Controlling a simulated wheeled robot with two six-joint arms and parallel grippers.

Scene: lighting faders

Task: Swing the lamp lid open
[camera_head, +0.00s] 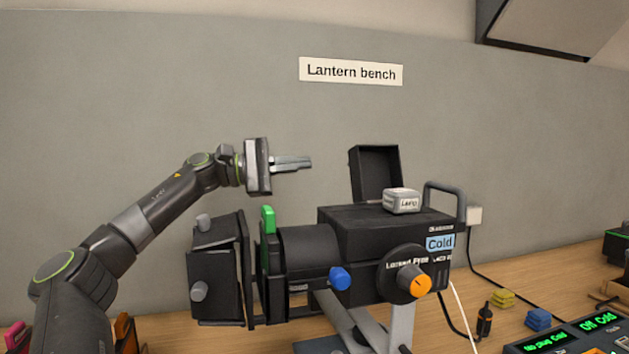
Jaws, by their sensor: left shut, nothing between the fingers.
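A black lantern (345,222) stands on the bench with a grey-white block marked "Lamp" (402,202) at its top. The lamp lid (375,172) is a black, hollow-looking flap that stands up nearly vertical at the top rear of the lantern, swung open. My left gripper (308,163) points right, shut and empty, above the lantern's front part and to the left of the lid, with a visible gap between them. My right gripper is not in view.
A black carrying handle (445,197) rises at the lantern's right end. An orange knob (414,280), a blue knob (340,278) and a green tab (268,220) stick out. Yellow (502,300) and blue (538,319) blocks lie at right, near a control panel with green displays (570,335).

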